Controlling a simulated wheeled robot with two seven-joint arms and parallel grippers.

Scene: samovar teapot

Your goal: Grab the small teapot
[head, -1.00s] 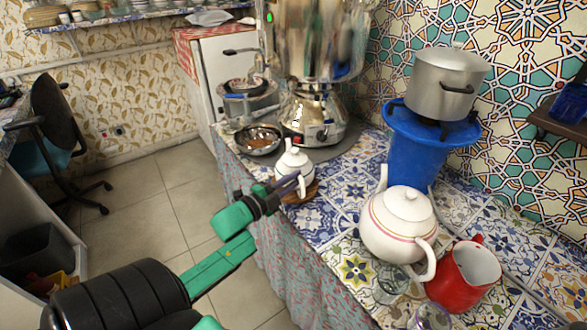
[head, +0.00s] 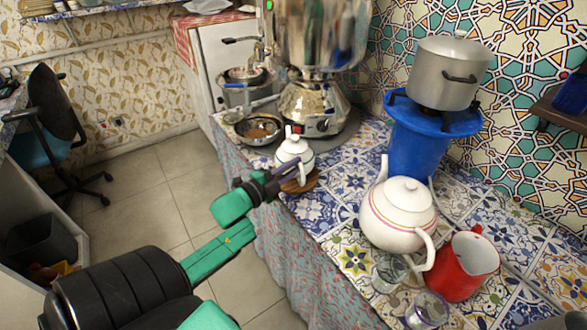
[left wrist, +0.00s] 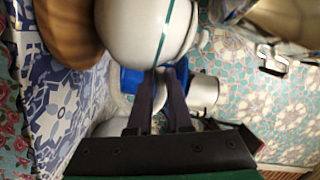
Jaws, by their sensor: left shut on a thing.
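The small white teapot (head: 293,151) with a dark stripe is at the left edge of the tiled counter, by the wooden coaster (head: 303,183). My left gripper (head: 292,170) reaches it from the front left and is shut on it at its near side. In the left wrist view, the teapot's round white body (left wrist: 140,28) with a green line is just beyond the fingers (left wrist: 160,88), and the coaster (left wrist: 66,30) is against its base side. The exact grip point, likely the handle, is partly hidden. My right gripper is not in view.
A large white teapot (head: 397,222), a red pitcher (head: 463,268) and glasses (head: 390,272) stand at the front right. A metal samovar (head: 312,105) and a bowl (head: 258,130) are behind the small teapot. A blue stand (head: 418,150) carries a steel pot (head: 450,70).

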